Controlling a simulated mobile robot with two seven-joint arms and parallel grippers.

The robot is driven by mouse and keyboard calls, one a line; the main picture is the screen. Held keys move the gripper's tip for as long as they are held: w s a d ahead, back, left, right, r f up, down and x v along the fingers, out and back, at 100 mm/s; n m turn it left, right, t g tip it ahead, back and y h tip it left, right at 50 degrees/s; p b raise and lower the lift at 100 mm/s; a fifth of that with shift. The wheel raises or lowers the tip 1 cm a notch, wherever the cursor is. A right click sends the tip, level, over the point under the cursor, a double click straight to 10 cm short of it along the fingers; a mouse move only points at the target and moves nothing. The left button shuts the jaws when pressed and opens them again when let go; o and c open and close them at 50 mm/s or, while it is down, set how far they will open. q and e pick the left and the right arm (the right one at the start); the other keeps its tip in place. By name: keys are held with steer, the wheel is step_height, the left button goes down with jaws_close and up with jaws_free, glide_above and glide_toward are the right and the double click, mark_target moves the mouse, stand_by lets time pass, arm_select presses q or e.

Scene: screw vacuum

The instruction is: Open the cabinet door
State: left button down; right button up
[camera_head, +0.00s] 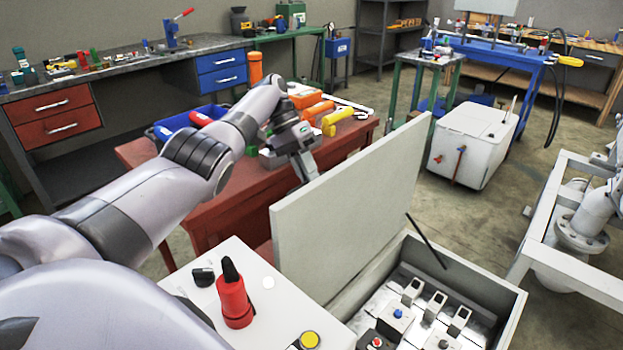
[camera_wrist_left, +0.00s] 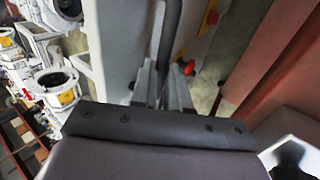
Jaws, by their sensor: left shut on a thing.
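The grey cabinet (camera_head: 505,290) stands at the lower right in the head view. Its flat door (camera_head: 350,195) is swung up and stands steeply, showing the inside with switches. A thin dark stay (camera_head: 427,242) runs between door and box. My left gripper (camera_head: 303,172) is behind the door's upper left part, and its fingertips are partly hidden there. In the left wrist view my left gripper (camera_wrist_left: 166,88) is shut around a narrow dark edge or bar (camera_wrist_left: 170,35), which I take for part of the door. My right gripper is out of view.
Beside the box is a white panel with a red knob (camera_head: 233,302) and a yellow button (camera_head: 309,341). A red table (camera_head: 235,195) with tools stands close behind my left gripper. White framing with pipework (camera_head: 585,230) is at the right. Open floor lies beyond the box.

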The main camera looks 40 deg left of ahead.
arm_select(q)
steer(key=shift+s+a+f, duration=0.2)
steer(key=shift+f, duration=0.6)
steer(key=c, duration=1.1)
jaws_free()
steer(key=shift+w+f, duration=0.1)
steer(key=shift+w, duration=0.05)
steer(key=shift+r+p, duration=5.1)
steer(key=shift+r, duration=5.1)
